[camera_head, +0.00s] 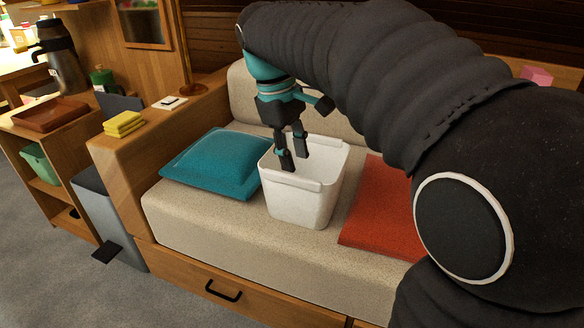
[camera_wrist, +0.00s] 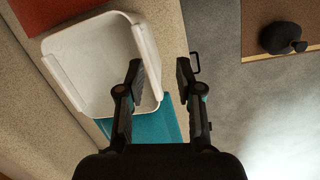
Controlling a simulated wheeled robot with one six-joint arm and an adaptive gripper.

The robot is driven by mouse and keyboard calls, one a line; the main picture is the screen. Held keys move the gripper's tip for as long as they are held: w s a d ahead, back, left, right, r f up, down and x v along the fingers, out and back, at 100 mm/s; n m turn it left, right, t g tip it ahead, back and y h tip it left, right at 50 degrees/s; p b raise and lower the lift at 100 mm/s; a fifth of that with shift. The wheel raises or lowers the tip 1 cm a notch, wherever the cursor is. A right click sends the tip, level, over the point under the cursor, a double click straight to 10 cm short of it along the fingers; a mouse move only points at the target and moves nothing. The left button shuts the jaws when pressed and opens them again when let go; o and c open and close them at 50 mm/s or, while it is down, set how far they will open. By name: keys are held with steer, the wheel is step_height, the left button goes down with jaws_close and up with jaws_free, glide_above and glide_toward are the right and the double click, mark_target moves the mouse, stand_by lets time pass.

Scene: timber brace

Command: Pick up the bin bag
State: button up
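A white, open-topped, bag- or bin-shaped container (camera_head: 303,205) stands upright on the sofa seat between two cushions; I cannot tell if it is the bin bag itself. It also shows in the wrist view (camera_wrist: 85,62), seen from above, with a thick pale rim. My gripper (camera_head: 295,160) points down at the container's opening in the head view. Contact cannot be told.
A teal cushion (camera_head: 212,163) lies left of the container and a red cushion (camera_head: 382,212) right of it. The sofa's wooden arm (camera_head: 140,150) holds yellow sponges (camera_head: 123,124). A grey pedal bin (camera_head: 108,222) stands beside the sofa. Grey floor (camera_head: 60,285) is clear in front.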

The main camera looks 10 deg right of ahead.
mark_target(288, 175)
steer(key=w, duration=0.2)
steer(key=w+a+n+g, duration=0.1)
steer(key=w+a+n+h, duration=0.1)
steer(key=w, duration=0.1)
steer(key=shift+w+a+g, duration=0.25)
steer(key=shift+w+g, duration=0.1)
steer(key=shift+g, duration=0.05)
steer(key=shift+w+a+f+n, duration=0.15)
steer(key=shift+w+a+n, duration=0.15)
steer(key=shift+w+n, duration=0.1)
steer(key=b+x, duration=0.2)
steer(key=x, duration=0.6)
steer(key=shift+s+d, duration=0.1)
steer(key=shift+d, duration=0.1)
steer(key=shift+b+x, duration=0.9)
steer(key=shift+x, duration=1.85)
steer(key=shift+d, duration=0.2)
steer(key=shift+f, duration=0.2)
steer(key=shift+c, duration=0.3)
jaws_close()
